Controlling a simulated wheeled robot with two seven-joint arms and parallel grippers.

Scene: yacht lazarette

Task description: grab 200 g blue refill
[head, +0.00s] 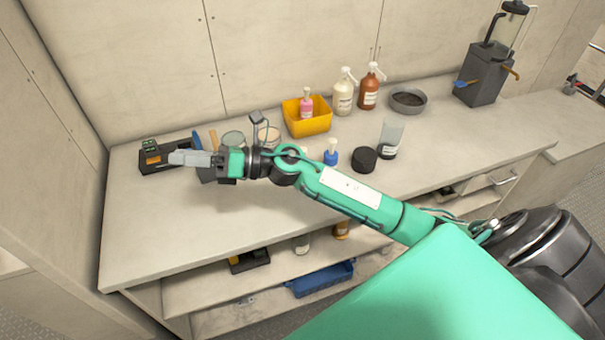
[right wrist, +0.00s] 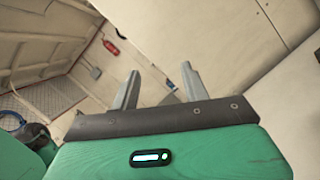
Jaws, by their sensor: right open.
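A small blue bottle with a white top (head: 331,157) stands on the worktop (head: 250,235), behind my right forearm. It is the blue item I can make out there; its label and weight are too small to read. My right gripper (head: 182,158) is at the left part of the worktop, well left of the blue bottle, pointing left. In the right wrist view its two fingers (right wrist: 160,90) stand apart with nothing between them, facing walls and ceiling. My left gripper is not in view.
A black device with a green display (head: 150,144) is by my gripper. A yellow bin (head: 307,125) with a pink bottle, cream and brown pump bottles (head: 368,92), a grey bowl (head: 408,106), a black puck (head: 364,160) and a clear-topped dispenser (head: 482,80) stand rightward. The front left worktop is clear.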

